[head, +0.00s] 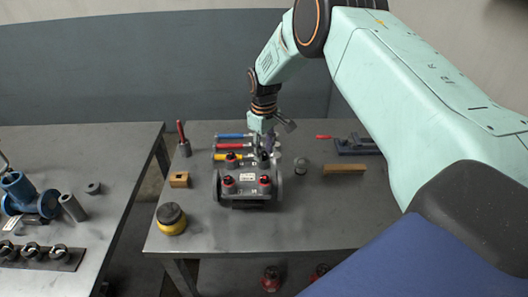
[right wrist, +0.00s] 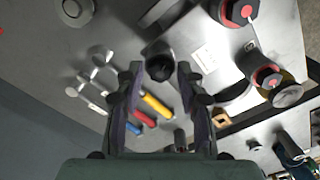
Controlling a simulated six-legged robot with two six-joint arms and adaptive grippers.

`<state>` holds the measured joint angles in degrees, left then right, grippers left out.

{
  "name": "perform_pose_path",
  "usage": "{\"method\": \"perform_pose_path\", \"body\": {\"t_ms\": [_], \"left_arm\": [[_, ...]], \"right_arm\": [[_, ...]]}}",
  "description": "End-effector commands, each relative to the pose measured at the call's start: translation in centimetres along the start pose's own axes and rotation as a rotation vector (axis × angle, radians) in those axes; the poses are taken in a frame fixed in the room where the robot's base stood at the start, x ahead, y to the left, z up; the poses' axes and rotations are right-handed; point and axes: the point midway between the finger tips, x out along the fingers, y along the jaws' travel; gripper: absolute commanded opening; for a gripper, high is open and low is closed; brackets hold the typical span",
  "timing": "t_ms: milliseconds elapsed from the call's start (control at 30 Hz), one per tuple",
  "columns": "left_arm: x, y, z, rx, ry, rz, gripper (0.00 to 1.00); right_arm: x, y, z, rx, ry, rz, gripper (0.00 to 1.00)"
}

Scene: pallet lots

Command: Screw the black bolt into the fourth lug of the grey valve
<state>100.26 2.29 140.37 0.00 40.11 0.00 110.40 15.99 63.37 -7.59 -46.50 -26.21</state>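The grey valve (head: 248,190) stands on the right-hand table in the head view. Several dark bolts with red tops are on it, two at its front (head: 228,181) and one behind on the left. In the right wrist view the valve's body (right wrist: 215,65) lies right of centre. My right gripper (head: 266,148) points down over the back right of the valve. The bolt's lower end and the lug beneath are hidden. My left gripper is not in view.
Tools with blue, red and yellow handles (head: 231,147) lie behind the valve. A yellow-and-black round object (head: 171,219), a wooden block (head: 344,169) and a dark vise-like tool (head: 357,145) are around it. A second table (head: 85,240) stands left across a gap.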

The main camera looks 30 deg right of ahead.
Motion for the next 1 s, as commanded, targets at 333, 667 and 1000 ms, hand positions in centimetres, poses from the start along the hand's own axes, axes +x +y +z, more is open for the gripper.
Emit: {"method": "perform_pose_path", "body": {"t_ms": [333,667,1000], "left_arm": [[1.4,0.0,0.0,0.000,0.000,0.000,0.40],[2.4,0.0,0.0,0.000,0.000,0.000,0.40],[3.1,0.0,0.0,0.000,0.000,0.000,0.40]], "right_arm": [[0.1,0.0,0.1,-0.405,0.000,-0.001,0.38],[0.1,0.0,0.1,-0.789,0.000,0.000,0.38],[0.1,0.0,0.1,-1.129,-0.001,-0.001,0.38]]}}
